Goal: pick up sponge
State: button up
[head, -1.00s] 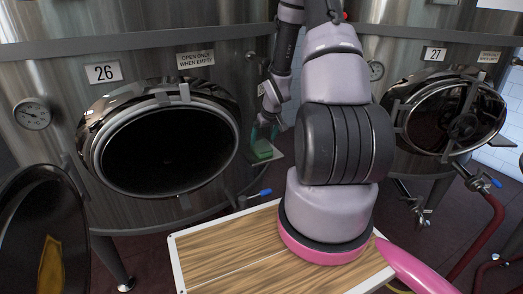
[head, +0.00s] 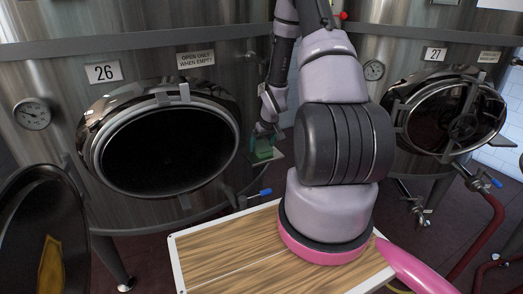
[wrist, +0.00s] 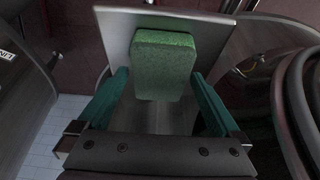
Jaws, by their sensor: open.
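The green sponge (wrist: 163,65) lies on a small grey shelf (wrist: 117,25) in the wrist view. My gripper (wrist: 160,92) is open, with one teal finger on each side of the sponge's near end. Gaps show between the fingers and the sponge, and I cannot tell how far above the shelf the fingertips are. In the head view the sponge (head: 262,151) shows on the shelf beside tank 26, with my gripper (head: 263,138) just above it. My arm partly hides that area.
Tank 26's round door (head: 45,225) hangs open at left, and its dark opening (head: 165,150) is beside the shelf. Tank 27's hatch (head: 455,115) is at right. A blue-handled valve (head: 262,193) sticks out below the shelf.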

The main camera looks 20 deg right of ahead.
jog(key=shift+c, duration=0.3)
jog(key=c, duration=1.1)
jog(key=shift+r, duration=0.2)
jog(key=shift+s+r, duration=0.1)
jog(key=shift+r, duration=0.3)
